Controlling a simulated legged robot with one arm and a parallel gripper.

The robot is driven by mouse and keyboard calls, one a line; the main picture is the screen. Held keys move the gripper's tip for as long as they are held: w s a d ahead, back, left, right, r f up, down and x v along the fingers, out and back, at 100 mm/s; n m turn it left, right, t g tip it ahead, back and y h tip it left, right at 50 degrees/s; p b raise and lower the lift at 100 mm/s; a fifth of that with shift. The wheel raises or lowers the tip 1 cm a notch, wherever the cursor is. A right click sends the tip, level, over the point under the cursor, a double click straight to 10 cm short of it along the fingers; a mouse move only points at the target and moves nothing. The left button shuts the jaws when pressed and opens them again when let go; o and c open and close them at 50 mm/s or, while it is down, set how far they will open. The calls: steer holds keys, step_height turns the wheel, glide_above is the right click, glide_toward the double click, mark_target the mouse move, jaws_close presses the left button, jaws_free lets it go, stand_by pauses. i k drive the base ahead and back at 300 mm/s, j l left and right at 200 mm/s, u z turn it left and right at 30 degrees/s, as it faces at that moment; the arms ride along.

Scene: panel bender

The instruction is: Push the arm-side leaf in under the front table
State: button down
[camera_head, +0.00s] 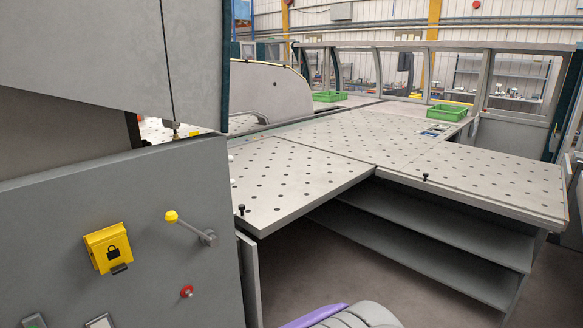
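The perforated front table (370,130) spans the middle of the view. A left leaf (285,195) sticks out toward me, with a small black knob (241,210) near its front corner. A right leaf (490,178) sticks out on the other side of a notch, with a black knob (425,177) near its left corner. I cannot tell from this view which of the two is the arm-side leaf. My gripper is not in view. A purple and grey rounded part of my own body shows at the bottom middle.
A grey machine cabinet (150,250) fills the left, with a yellow lock box (108,247), a yellow-knobbed lever (190,228) and a red button (187,292). Grey shelves (430,235) stand under the right leaf. Green crates (447,112) sit farther back. The floor (330,270) below the notch is clear.

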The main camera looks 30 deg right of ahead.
mark_target(278, 181)
steer(key=z, duration=0.7)
steer(key=u, duration=0.25)
steer(key=i+l+u, duration=0.55)
steer(key=l, duration=0.2)
steer(key=i+l+u, duration=0.25)
steer(key=l, duration=0.15)
steer(key=i+l, duration=0.15)
steer(key=l, duration=0.2)
steer(key=i+l, duration=0.15)
steer(key=l, duration=0.2)
steer(key=i+l+u, duration=0.1)
steer(key=l, duration=0.25)
steer(key=i+l, duration=0.15)
steer(key=l, duration=0.25)
steer(key=i+l, duration=0.15)
steer(key=l, duration=0.2)
steer(key=i+l+u, duration=0.1)
steer(key=l, duration=0.3)
steer(key=i+l, duration=0.15)
steer(key=l, duration=0.2)
steer(key=i+l, duration=0.15)
steer(key=i+j, duration=0.15)
steer(key=j, duration=0.2)
steer(key=u, duration=0.05)
